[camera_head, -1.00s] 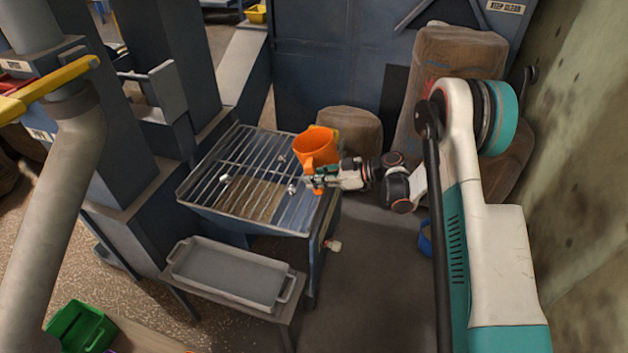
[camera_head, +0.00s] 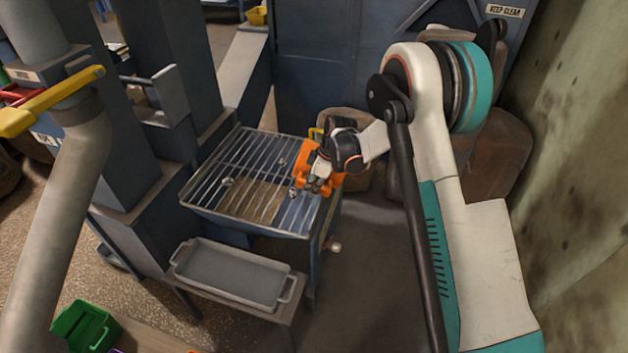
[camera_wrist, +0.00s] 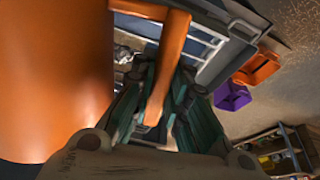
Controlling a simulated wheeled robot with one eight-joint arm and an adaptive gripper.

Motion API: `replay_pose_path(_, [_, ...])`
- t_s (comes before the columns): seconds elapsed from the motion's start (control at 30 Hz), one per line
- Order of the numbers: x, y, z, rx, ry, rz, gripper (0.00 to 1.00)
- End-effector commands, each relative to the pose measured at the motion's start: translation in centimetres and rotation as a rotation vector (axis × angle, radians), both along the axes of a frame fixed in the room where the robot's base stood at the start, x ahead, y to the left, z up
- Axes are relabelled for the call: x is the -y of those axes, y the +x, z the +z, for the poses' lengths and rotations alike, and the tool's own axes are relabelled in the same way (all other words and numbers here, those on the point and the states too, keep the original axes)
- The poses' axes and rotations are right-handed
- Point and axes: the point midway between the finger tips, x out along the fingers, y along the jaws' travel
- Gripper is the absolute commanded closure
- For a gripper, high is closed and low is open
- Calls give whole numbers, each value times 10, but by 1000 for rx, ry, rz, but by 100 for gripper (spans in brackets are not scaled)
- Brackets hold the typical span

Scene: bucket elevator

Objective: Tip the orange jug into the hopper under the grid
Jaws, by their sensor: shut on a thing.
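The orange jug (camera_head: 307,160) is at the right side of the hopper's grid (camera_head: 247,172), low over its edge, and looks tilted. Much of it is hidden behind my gripper (camera_head: 318,182) and wrist. My gripper is shut on the jug's handle (camera_wrist: 166,80), which runs between the fingers in the wrist view; the jug's body (camera_wrist: 55,75) fills the left there. The hopper (camera_head: 250,222) is a blue metal bin under the grid, with a tan surface showing below the bars. A few small pale lumps (camera_head: 228,181) lie on the bars. The jug's mouth and contents are hidden.
A grey tray (camera_head: 232,275) stands on a low stand in front of the hopper. A green bin (camera_head: 84,327) is at the bottom left. Brown sacks (camera_head: 490,150) stand behind and right. A thick pipe with a yellow handle (camera_head: 50,100) rises at the left.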

Motion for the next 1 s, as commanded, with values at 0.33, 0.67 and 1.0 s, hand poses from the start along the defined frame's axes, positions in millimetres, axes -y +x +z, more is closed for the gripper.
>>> replay_pose_path(0.33, [-17, 4, 19, -51, -248, 3, 100])
replay_pose_path(0.67, [-33, 7, 31, -95, -456, 4, 100])
replay_pose_path(1.0, [-51, 11, 40, -140, -672, 2, 100])
